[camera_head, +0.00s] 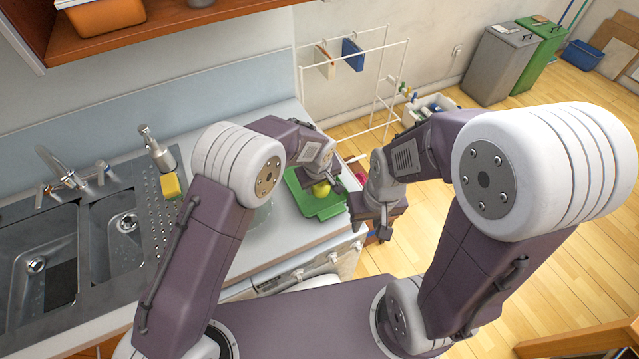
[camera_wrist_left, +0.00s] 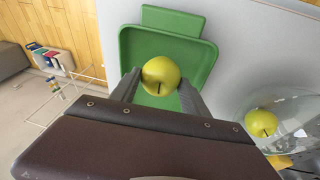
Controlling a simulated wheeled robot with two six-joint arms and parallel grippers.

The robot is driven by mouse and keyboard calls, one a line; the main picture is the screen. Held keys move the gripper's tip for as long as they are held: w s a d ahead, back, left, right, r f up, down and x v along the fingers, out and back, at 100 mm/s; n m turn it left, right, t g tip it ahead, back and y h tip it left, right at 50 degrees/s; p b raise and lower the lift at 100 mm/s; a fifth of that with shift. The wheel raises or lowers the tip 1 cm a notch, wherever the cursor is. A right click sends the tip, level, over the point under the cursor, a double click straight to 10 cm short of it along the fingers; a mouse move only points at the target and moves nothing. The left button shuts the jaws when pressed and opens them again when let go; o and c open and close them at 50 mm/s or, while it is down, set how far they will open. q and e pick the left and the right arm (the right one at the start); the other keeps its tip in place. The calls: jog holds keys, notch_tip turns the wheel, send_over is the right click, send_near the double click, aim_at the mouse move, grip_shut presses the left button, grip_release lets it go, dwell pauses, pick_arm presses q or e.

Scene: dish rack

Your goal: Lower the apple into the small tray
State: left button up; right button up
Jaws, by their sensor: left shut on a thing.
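A yellow-green apple (camera_head: 321,190) is held between the fingers of my left gripper (camera_wrist_left: 158,88). In the left wrist view the apple (camera_wrist_left: 160,76) is seen over the near part of the small green tray (camera_wrist_left: 190,48). The tray (camera_head: 305,201) lies on the counter near its right end, and the apple is within its outline. I cannot tell whether the apple touches the tray floor. My right gripper (camera_head: 385,232) hangs beside the counter's right end, away from the tray; its jaw opening is unclear.
A glass bowl (camera_wrist_left: 297,112) with another apple (camera_wrist_left: 261,123) stands beside the tray, mostly hidden by my left arm in the head view. A sink (camera_head: 115,235) with a yellow sponge (camera_head: 171,186) is at left. A white rack (camera_head: 350,85) stands beyond the counter.

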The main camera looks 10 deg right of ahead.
aim_at(318, 195)
pick_arm(q)
jog(key=shift+f+b, duration=1.05)
jog(key=shift+f, duration=0.25)
dwell(0.4)
jog(key=o, duration=1.5)
jog(key=b+v, duration=0.1)
jog(key=v, duration=0.8)
jog(key=shift+b, duration=0.3)
